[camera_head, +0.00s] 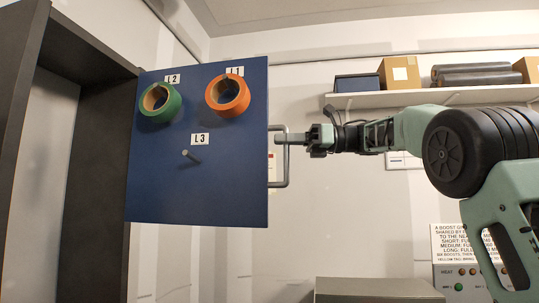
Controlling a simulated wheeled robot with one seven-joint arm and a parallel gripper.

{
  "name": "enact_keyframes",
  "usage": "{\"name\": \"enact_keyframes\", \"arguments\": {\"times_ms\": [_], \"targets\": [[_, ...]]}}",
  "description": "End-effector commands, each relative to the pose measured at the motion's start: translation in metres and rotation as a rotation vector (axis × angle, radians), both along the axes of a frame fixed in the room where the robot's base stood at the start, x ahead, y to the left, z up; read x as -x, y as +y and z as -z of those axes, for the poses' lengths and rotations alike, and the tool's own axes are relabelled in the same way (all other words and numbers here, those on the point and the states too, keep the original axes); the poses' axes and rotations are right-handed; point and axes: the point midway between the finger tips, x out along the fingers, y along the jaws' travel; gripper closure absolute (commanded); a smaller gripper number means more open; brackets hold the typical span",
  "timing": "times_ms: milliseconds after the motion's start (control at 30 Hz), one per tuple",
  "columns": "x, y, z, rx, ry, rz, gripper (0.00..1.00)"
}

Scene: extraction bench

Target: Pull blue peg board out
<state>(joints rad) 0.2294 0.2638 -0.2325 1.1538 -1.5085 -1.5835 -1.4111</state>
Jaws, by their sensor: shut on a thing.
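The blue peg board (165,203) stands upright at left centre, with its left side by the dark cabinet frame (103,130). It carries a green ring (171,112) at label L2, an orange ring (242,100) at label L1, and a bare grey peg (191,156) below label L3. A grey handle (286,172) sticks out from the board's right edge. My gripper (300,138) comes from the right and is shut on the upper part of this handle. The fingertips are small here, and they partly hide the bar.
A shelf (440,96) at upper right bears cardboard boxes (399,72), a dark box and dark rolls. A grey box top (375,288) lies low at centre right. A lit panel (470,278) and a printed sign stand at lower right. The wall below the gripper looks clear.

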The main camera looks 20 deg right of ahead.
Motion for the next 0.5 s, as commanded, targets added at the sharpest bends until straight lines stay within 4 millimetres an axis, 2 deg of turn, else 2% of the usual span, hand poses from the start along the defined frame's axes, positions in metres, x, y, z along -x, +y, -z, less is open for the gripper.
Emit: {"name": "enact_keyframes", "arguments": {"times_ms": [500], "targets": [[0.0063, -0.0091, -0.0007, 0.001, 0.000, 0.001, 1.00]]}}
